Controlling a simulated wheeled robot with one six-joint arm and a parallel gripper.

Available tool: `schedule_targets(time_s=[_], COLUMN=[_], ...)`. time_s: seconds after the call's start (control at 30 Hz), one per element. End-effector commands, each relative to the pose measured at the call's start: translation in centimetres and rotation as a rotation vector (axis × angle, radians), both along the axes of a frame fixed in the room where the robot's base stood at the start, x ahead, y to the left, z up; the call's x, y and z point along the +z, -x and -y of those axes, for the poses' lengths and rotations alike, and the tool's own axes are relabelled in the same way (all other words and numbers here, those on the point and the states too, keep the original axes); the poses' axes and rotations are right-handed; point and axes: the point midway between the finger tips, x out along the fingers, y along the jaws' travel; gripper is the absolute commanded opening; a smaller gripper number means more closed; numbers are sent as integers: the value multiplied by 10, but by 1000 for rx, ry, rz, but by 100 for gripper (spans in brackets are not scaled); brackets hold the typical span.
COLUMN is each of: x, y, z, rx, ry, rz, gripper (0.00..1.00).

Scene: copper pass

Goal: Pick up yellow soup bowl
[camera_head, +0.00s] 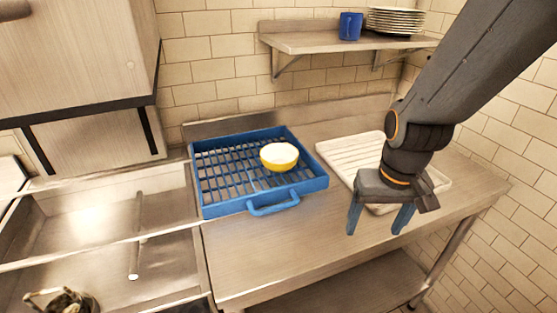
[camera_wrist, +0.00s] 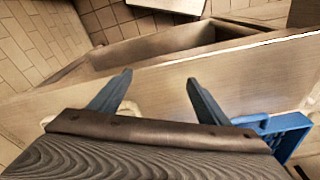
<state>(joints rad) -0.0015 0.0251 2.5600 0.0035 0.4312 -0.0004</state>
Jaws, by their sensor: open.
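The yellow soup bowl (camera_head: 279,157) has a white inside and sits upright in the blue rack (camera_head: 222,208), right of its middle. My gripper (camera_head: 379,232) is to the right of the bowl and nearer the front, over the steel counter. Its two blue fingers point down, apart, with nothing between them. In the wrist view my gripper (camera_wrist: 160,88) is also open and empty. That view shows a corner of the blue rack (camera_wrist: 290,128) at the right; the bowl is not seen there.
A white ribbed tray (camera_head: 345,158) lies right of the rack, partly hidden by my arm. A wall shelf (camera_head: 315,42) holds a blue mug (camera_head: 350,26) and a plate stack (camera_head: 395,20). A steel sink (camera_head: 90,225) is at left. The counter front (camera_head: 280,245) is clear.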

Motion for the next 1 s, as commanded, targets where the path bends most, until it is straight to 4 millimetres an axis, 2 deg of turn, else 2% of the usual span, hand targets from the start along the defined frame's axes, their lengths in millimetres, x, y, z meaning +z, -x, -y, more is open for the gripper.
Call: schedule_targets(time_s=[0.03, 0.13, 0.2, 0.27, 0.37, 0.5, 0.6, 0.7, 0.83, 1.0], x=[0, 1, 2, 4, 10, 20, 27, 33, 39, 42], y=[0, -6, -20, -41, -90, -164, -210, -245, -274, -287], z=[0, -2, -6, -13, -34, -76, -110, -143, -174, -191], rx=[0, 17, 64, 136, 321, 639, 868, 1070, 1261, 1368], ry=[0, 0, -1, -2, -8, -30, -51, -71, -89, -100], rz=[0, 0, -1, -2, 0, 11, 33, 61, 97, 120], gripper=[72, 89, 100, 100, 100, 100, 100, 100, 100, 100])
